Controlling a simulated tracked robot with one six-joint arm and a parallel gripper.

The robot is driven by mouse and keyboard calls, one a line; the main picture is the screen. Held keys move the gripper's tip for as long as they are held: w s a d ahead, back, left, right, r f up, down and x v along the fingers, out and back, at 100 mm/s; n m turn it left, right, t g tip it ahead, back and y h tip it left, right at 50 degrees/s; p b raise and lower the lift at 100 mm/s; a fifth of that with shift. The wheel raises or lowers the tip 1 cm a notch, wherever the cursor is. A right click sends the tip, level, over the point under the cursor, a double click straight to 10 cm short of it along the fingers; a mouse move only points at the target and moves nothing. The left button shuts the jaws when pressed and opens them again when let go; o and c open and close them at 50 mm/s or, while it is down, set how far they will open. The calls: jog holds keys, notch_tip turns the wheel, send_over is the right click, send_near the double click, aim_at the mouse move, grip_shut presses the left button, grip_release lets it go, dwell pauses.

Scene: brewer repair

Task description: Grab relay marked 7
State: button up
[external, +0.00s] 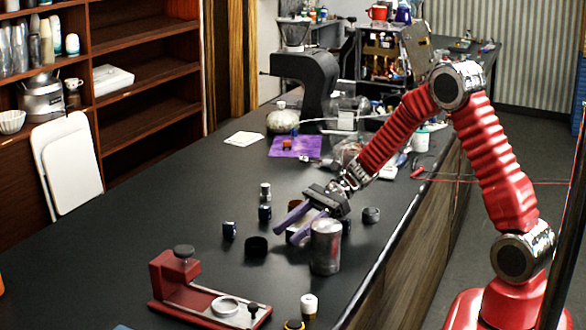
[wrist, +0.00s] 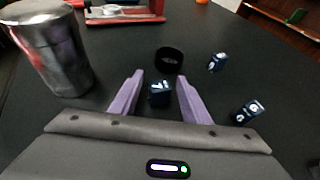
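My gripper (wrist: 160,75) is open, with its two purple fingers spread low over the black table. A small dark blue relay (wrist: 159,93) lies between the fingers in the wrist view, with a visible gap on each side. It bears a white mark that I cannot read for sure. Two other dark blue relays with white marks stand to the right, one farther (wrist: 217,62) and one nearer (wrist: 250,111). In the external view they show left of my gripper (external: 286,233), at the front (external: 229,230) and behind (external: 264,212). The relay between the fingers is not clear there.
A metal canister (external: 325,247) stands close beside my gripper and also shows in the wrist view (wrist: 52,50). A black round cup (wrist: 169,60) sits just beyond the fingertips. A red device (external: 190,285) stands at the front left. The table's far left is clear.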

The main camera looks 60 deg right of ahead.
aim_at(292, 229)
jog(key=c, duration=0.9)
notch_tip(292, 229, up, 10)
dwell(0.4)
dwell(0.4)
